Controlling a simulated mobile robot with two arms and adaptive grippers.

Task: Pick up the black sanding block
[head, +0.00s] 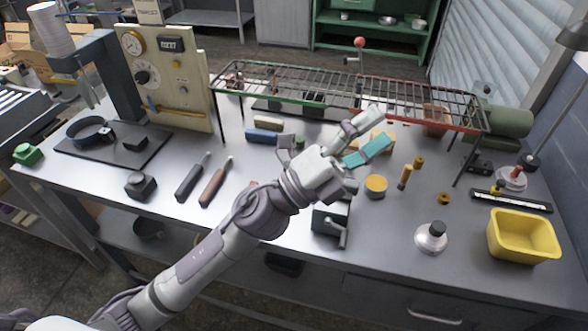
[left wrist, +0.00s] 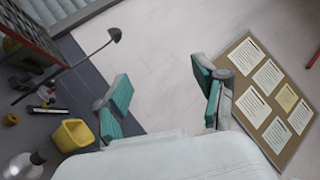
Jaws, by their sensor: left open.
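My left gripper (head: 367,136) reaches over the middle of the workbench. It is open, with teal pads on its fingers, and nothing shows between them. In the left wrist view my left gripper (left wrist: 163,88) faces a pale wall. A dark block-like object (head: 141,186) sits on the front left of the bench, well to the left of the gripper. It may be the black sanding block, but I cannot tell for sure. My right gripper is not in view.
A long wire rack (head: 340,88) stands across the back of the bench. Two handled tools (head: 203,180) lie left of my arm. A yellow bin (head: 523,236) and a silver-grey round item (head: 431,237) stand at the right. A gauge panel (head: 165,77) stands at the back left.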

